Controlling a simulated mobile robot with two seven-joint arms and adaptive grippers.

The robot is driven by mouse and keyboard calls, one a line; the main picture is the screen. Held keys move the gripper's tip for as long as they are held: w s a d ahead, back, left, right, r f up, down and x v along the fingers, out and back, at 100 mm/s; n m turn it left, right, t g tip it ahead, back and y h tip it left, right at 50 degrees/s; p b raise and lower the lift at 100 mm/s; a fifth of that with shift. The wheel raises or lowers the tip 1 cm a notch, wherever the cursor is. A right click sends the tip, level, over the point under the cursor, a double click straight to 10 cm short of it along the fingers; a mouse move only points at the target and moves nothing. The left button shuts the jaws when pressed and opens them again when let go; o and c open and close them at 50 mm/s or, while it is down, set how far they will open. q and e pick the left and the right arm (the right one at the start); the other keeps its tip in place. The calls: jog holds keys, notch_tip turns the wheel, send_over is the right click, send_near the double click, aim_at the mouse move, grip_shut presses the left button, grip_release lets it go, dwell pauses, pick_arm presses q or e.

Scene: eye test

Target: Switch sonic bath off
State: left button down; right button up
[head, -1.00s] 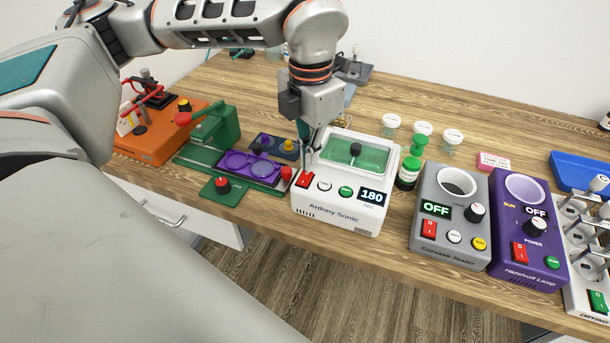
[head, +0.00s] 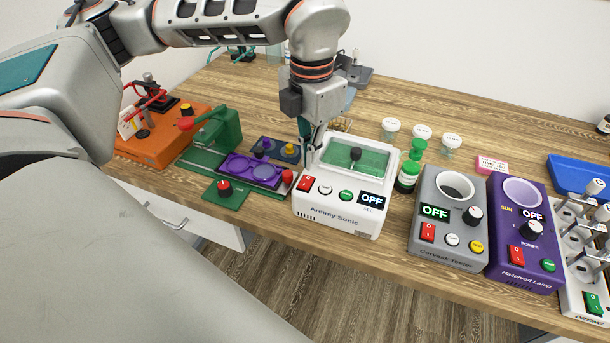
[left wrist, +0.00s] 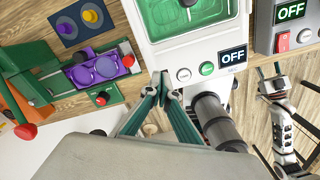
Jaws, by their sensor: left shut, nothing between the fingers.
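The sonic bath (head: 335,213) is a white box with a green basin lid (head: 357,158) and the label "Ardimy Sonic", at the middle of the bench. Its display (head: 372,200) reads OFF, also in the left wrist view (left wrist: 232,58). In the left wrist view the fingertips (left wrist: 162,84) hide the switch. What looks like my right gripper (left wrist: 271,78) shows there, its jaws unclear.
Right of the bath stand a green bottle (head: 407,176), the grey Corvask Tester (head: 450,250) and the purple Hazelvolt Lamp (head: 505,270). Left are a green press (head: 225,128), a purple tray (head: 250,170) and a red-knobbed green plate (head: 226,198). Several lidded jars stand behind.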

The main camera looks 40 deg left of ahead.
aim_at(309, 177)
pick_arm(q)
notch_tip(309, 177, up, 5)
jog(key=p, duration=0.3)
jog(key=shift+f, duration=0.1)
dwell(0.6)
